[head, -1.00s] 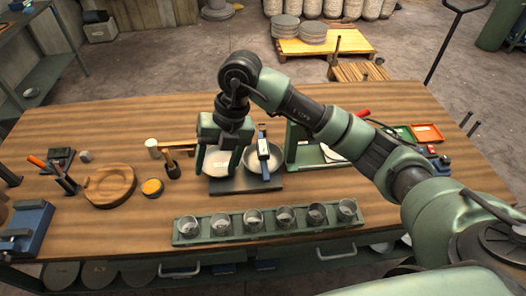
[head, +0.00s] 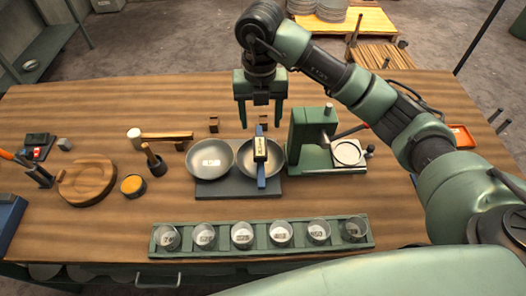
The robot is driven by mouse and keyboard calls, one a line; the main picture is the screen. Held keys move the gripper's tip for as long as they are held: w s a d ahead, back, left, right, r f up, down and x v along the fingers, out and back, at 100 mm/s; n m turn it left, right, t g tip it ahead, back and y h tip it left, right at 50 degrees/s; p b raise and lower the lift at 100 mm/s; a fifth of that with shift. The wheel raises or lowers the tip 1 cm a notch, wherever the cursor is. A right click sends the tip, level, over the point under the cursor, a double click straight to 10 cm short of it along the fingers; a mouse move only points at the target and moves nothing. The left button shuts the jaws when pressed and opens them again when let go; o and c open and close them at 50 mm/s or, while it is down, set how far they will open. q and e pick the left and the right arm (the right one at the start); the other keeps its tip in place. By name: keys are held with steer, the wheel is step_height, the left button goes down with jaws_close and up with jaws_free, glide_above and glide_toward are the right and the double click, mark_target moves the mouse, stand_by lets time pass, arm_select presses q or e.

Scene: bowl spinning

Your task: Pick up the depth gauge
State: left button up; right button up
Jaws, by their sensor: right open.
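The depth gauge (head: 261,168) is a narrow blue tool with a pale display body. It lies upright in the picture across the right one of two metal bowls (head: 278,160). My right gripper (head: 260,123) is open and empty. Its two fingers point down and show just beyond the top end of the gauge, one to each side of it in the picture. I cannot tell their height above the table. My left gripper is not in view.
The left bowl (head: 209,160) sits beside it on a dark plate (head: 240,189). A green press (head: 306,140) stands close on the right. A hammer (head: 165,136) lies at left. A green rack (head: 262,247) with several cups is in front.

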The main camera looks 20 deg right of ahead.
mark_target(260, 146)
step_height(260, 146, down, 4)
steer(key=b, duration=0.3)
steer(key=shift+w+f, duration=0.1)
steer(key=shift+f, duration=0.1)
step_height(260, 146, down, 2)
steer(key=shift+f+p, duration=0.35)
step_height(260, 146, down, 4)
steer(key=shift+a+f+p, duration=0.1)
steer(key=shift+f+p, duration=0.15)
steer(key=shift+p, duration=0.8)
steer(key=shift+f, duration=0.2)
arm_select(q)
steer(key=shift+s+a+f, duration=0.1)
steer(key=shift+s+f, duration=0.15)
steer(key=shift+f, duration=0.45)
arm_select(e)
jaws_close()
